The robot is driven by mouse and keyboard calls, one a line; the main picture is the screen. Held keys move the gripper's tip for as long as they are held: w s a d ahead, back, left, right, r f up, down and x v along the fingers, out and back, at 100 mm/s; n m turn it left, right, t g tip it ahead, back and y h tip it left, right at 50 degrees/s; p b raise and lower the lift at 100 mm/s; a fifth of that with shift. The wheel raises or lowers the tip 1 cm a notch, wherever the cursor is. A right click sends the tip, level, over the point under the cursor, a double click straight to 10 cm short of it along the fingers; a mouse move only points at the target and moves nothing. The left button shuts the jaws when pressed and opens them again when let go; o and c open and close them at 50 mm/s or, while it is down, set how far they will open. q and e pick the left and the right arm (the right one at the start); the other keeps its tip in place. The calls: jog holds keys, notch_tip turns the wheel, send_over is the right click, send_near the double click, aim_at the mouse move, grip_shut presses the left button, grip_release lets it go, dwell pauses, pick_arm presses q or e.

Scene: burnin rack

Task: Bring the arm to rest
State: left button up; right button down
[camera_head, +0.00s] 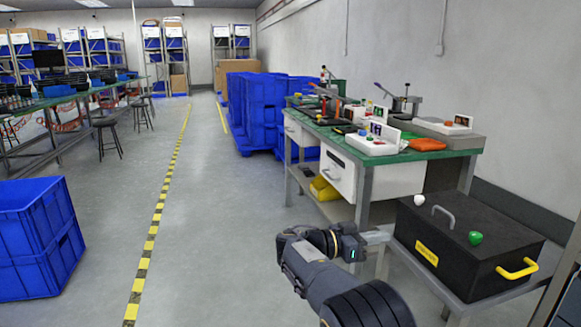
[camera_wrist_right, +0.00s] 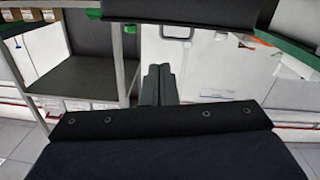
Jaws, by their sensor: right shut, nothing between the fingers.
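My right arm comes in from the bottom of the head view, and its wrist bends toward the black box. My right gripper (camera_head: 377,238) is beside the left edge of that box, partly hard to make out against the bench legs. In the right wrist view its two dark fingers (camera_wrist_right: 158,72) are together with nothing between them. My left gripper is not in view.
A black box (camera_head: 455,250) with a yellow handle (camera_head: 517,270) stands on a low stand at right. Behind it is a green-topped workbench (camera_head: 430,155) with tools. A blue crate (camera_head: 35,240) is at left. The floor aisle (camera_head: 215,200) is clear.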

jog(key=s+d+f+n+g+y, duration=0.2)
jog(key=s+d+f+y, duration=0.25)
jog(key=s+d, duration=0.25)
jog(key=s+d+f+n+g+y, duration=0.2)
jog(key=s+d+f+n+y, duration=0.1)
jog(key=s+d+y, duration=0.4)
jog(key=s+a+f+n+t+y, duration=0.25)
jog(key=s+a+y, duration=0.35)
jog(key=s, duration=0.6)
jog(key=s+a+f+n+t+y, duration=0.1)
jog(key=s+a+n+t+y, duration=0.25)
jog(key=s+a, duration=0.65)
notch_tip(320, 180, up, 35)
jog(key=s+d+n+p, duration=0.1)
jog(key=s+d+p, duration=0.1)
jog(key=p, duration=3.2)
jog(key=shift+s+d+f, duration=0.2)
jog(key=shift+s, duration=0.2)
